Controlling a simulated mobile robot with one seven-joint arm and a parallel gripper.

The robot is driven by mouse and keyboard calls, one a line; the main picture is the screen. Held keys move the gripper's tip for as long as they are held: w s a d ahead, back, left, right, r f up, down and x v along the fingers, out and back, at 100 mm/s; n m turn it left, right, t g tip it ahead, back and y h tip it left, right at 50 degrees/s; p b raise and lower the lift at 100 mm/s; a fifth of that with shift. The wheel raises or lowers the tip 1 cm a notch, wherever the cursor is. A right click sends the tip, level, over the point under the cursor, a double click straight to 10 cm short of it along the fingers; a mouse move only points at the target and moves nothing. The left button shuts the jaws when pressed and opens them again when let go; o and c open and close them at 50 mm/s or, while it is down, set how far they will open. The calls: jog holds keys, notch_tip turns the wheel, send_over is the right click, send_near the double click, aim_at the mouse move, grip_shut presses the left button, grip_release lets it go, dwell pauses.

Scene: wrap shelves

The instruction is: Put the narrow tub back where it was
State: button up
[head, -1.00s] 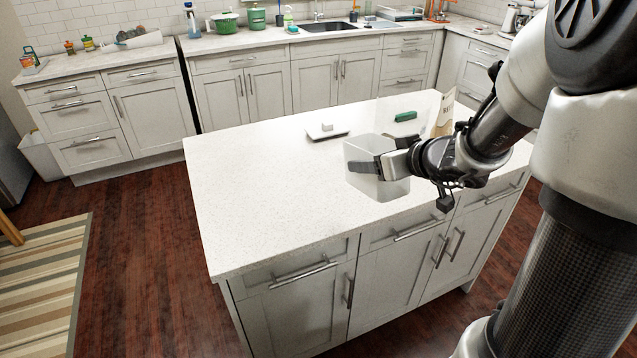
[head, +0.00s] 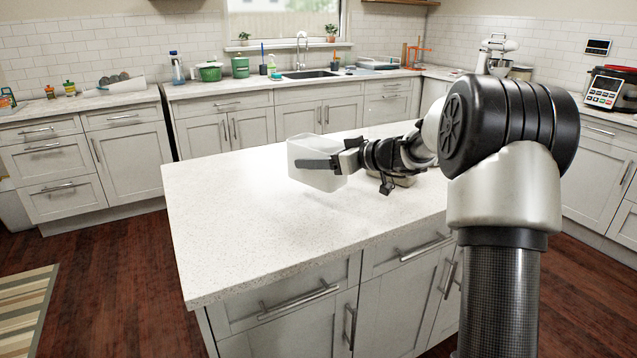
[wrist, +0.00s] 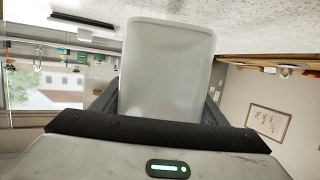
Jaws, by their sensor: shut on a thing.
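The narrow tub (head: 305,152) is a translucent whitish container. My gripper (head: 335,163) is shut on it, with a dark finger lying along its near side. The tub is held over the white island counter (head: 225,235); whether its base touches the top cannot be told. In the wrist view the tub (wrist: 165,70) fills the middle, between the two dark fingers (wrist: 165,104).
The near and left parts of the island are clear. A low greyish object (head: 403,181) shows partly behind my wrist on the island. The back counter holds a sink (head: 310,74), a green basket (head: 210,72), a green pot (head: 240,67) and a blue-capped bottle (head: 177,70).

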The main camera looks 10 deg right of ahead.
notch_tip(320, 180, down, 5)
jog(key=shift+r+b, duration=0.1)
jog(key=shift+b, duration=0.25)
jog(key=shift+f+b, duration=0.25)
jog(key=shift+b, duration=0.15)
jog(key=o, duration=1.3)
jog(key=shift+r, duration=0.1)
jog(key=shift+r+p, duration=0.2)
jog(key=shift+p, duration=0.25)
jog(key=v, duration=1.2)
jog(key=shift+s+f, duration=0.1)
